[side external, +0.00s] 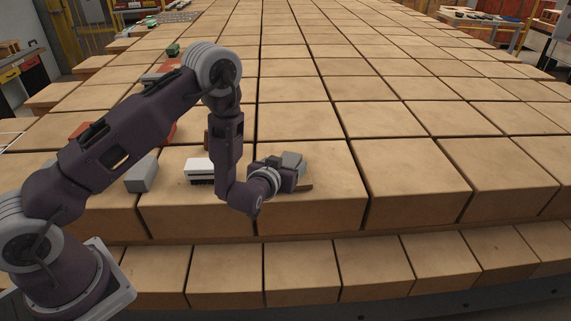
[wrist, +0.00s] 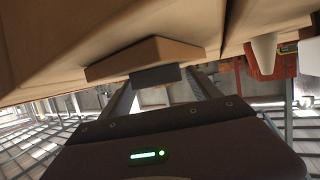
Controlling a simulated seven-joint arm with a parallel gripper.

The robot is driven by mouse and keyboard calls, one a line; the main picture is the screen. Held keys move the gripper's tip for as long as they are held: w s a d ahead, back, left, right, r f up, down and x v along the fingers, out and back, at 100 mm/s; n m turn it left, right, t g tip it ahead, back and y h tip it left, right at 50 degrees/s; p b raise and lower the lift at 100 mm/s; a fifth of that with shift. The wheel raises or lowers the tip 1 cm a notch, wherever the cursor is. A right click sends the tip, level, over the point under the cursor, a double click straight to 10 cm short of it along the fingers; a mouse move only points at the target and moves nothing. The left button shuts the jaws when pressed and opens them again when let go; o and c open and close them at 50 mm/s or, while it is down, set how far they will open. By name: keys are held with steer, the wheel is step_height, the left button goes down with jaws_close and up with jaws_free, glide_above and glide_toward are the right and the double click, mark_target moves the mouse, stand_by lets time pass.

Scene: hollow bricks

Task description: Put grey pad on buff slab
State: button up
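The grey pad (wrist: 155,77) shows in the wrist view as a small dark grey block between my fingers. It lies against the broad face of the buff slab (wrist: 142,56), near the slab's middle; I cannot tell whether its weight rests there. The slab lies against the bench surface, which fills the upper part of this tilted view. In the side view my gripper (side external: 292,164) is low over the bench and mostly hides the slab, whose brown edge (side external: 304,187) shows below it. My fingers (wrist: 165,80) stand apart on both sides of the pad; whether they press on it is unclear.
Left of my gripper in the side view are a white block with a dark front (side external: 199,167) and a grey block (side external: 141,175). Reddish pieces (side external: 81,130) lie behind my arm. The bench's front edge is close. The bench is clear to the right.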

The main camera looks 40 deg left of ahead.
steer(key=shift+r, duration=0.1)
steer(key=v, duration=0.7)
steer(key=shift+s+d+r, duration=0.15)
steer(key=shift+s+r, duration=0.05)
steer(key=shift+s, duration=0.05)
steer(key=s+d+r+m+g+h, duration=0.1)
steer(key=s+d+r+g+h, duration=0.2)
steer(key=r, duration=0.6)
steer(key=s+d+r+m+g+h, duration=0.1)
steer(key=s+d+r+h, duration=0.15)
steer(key=s+r, duration=0.5)
steer(key=s+a+r+m+g, duration=0.1)
steer(key=s+r, duration=0.1)
steer(key=s, duration=0.8)
steer(key=s+a+r+m+g, duration=0.1)
steer(key=s+a+r+g, duration=0.1)
steer(key=s, duration=0.8)
steer(key=shift+s, duration=0.3)
